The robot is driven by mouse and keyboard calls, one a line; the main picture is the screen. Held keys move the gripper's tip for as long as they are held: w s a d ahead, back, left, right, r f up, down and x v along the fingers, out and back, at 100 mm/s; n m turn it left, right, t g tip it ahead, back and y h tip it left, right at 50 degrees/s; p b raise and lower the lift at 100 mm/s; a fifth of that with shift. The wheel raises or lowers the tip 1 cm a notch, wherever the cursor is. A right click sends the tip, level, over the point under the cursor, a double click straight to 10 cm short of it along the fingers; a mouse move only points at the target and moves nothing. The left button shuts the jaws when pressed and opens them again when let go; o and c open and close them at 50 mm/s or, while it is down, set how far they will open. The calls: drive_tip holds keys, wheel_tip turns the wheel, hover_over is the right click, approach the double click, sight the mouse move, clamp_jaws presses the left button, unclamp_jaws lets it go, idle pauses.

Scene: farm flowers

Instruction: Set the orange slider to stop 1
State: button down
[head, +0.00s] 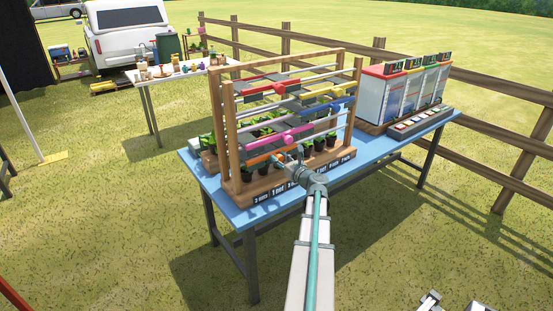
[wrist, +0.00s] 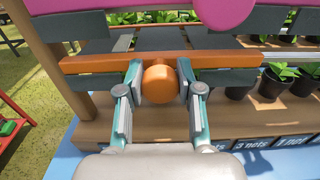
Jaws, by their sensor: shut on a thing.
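The orange slider (wrist: 90,64) is the lowest bar on the wooden frame, with a round orange knob (wrist: 160,84) at its front. In the wrist view my gripper (wrist: 159,86) has one finger on each side of the knob and is shut on it. In the head view the orange slider (head: 262,156) shows at the lower left of the frame, and my gripper (head: 286,161) reaches it from the front. Number labels run along the base (head: 300,189); in the wrist view "3 nets" (wrist: 249,144) and "1 net" (wrist: 291,140) show to the right. The stop markings are partly hidden by my gripper.
Pink (head: 285,140), red (head: 266,88), yellow (head: 325,91) and blue (head: 328,106) sliders sit above on the same frame. Potted seedlings (wrist: 275,80) stand behind the orange bar. White boxes (head: 390,95) stand at the right of the blue table (head: 215,193).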

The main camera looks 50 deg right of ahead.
drive_tip(key=shift+a, duration=0.2)
drive_tip(key=c, duration=0.7)
unclamp_jaws()
drive_tip(key=shift+a, duration=0.15)
drive_tip(key=shift+c, duration=0.2)
drive_tip(key=v, duration=1.2)
